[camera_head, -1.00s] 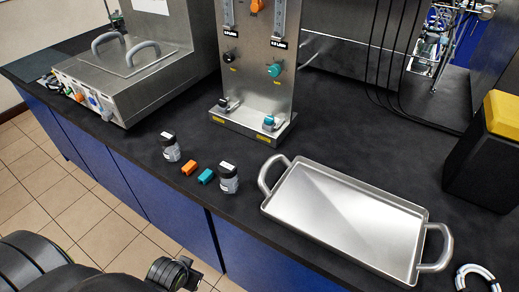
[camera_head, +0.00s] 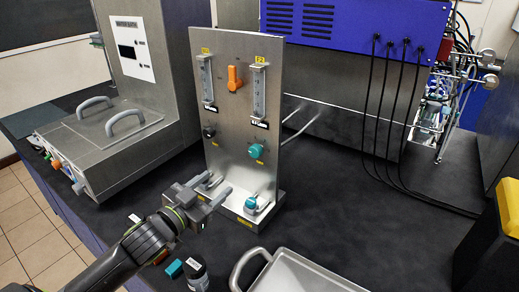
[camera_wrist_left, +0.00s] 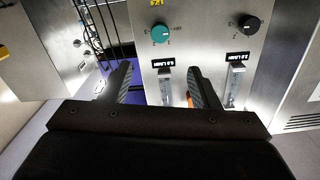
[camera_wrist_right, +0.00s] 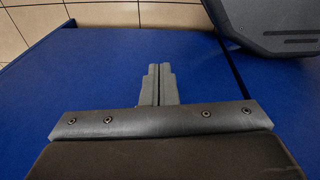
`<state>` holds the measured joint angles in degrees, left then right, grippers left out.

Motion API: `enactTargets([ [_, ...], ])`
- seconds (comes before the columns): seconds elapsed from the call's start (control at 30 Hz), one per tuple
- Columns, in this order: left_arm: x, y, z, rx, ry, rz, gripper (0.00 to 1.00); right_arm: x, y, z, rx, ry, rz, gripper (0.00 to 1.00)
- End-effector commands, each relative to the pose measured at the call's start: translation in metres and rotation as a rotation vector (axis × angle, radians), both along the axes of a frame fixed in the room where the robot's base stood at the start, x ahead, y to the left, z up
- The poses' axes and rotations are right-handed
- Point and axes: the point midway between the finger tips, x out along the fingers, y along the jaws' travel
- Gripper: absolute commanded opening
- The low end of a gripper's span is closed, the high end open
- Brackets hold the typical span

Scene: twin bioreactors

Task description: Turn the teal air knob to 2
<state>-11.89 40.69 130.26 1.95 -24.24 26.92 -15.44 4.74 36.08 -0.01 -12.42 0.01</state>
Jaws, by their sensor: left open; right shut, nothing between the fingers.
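The teal air knob (camera_head: 256,151) is on the right side of the upright metal panel (camera_head: 222,140), below the right flow meter (camera_head: 259,90). It also shows in the left wrist view (camera_wrist_left: 160,33), which sees the panel upside down, with marks around the knob. Its exact setting is too small to read. My left gripper (camera_head: 214,187) is open and empty in front of the panel's lower part, apart from the knob. In the left wrist view its fingers (camera_wrist_left: 159,72) point at the panel. My right gripper (camera_wrist_right: 159,70) is shut and empty by blue cabinet fronts.
A black knob (camera_head: 209,131) and an orange lever (camera_head: 235,78) share the panel. Dark counter is clear right of the panel.

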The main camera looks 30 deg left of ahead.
Motion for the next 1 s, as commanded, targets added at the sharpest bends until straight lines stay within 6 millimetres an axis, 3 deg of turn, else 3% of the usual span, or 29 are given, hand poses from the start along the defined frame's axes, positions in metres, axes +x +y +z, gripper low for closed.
enactTargets([
  [0.1, 0.011, -0.001, 0.000, -0.002, -0.002, 0.003, 0.56, -0.030, 0.000, -0.003, 0.001, 0.043, -0.009, 0.00],
  [0.27, 0.035, -0.005, 0.000, -0.005, -0.001, 0.003, 0.56, -0.055, 0.001, -0.005, 0.002, 0.079, -0.015, 0.00],
  [0.37, 0.052, -0.007, 0.000, -0.006, -0.001, 0.003, 0.56, -0.053, 0.001, -0.005, 0.002, 0.077, -0.015, 0.00],
  [0.63, 0.103, -0.014, 0.001, -0.005, 0.002, 0.002, 0.56, -0.016, 0.003, 0.001, 0.003, 0.020, -0.006, 0.00],
  [1.0, 0.158, -0.022, 0.000, -0.002, 0.003, 0.003, 0.56, -0.032, 0.005, 0.007, 0.007, 0.044, -0.011, 0.00],
])
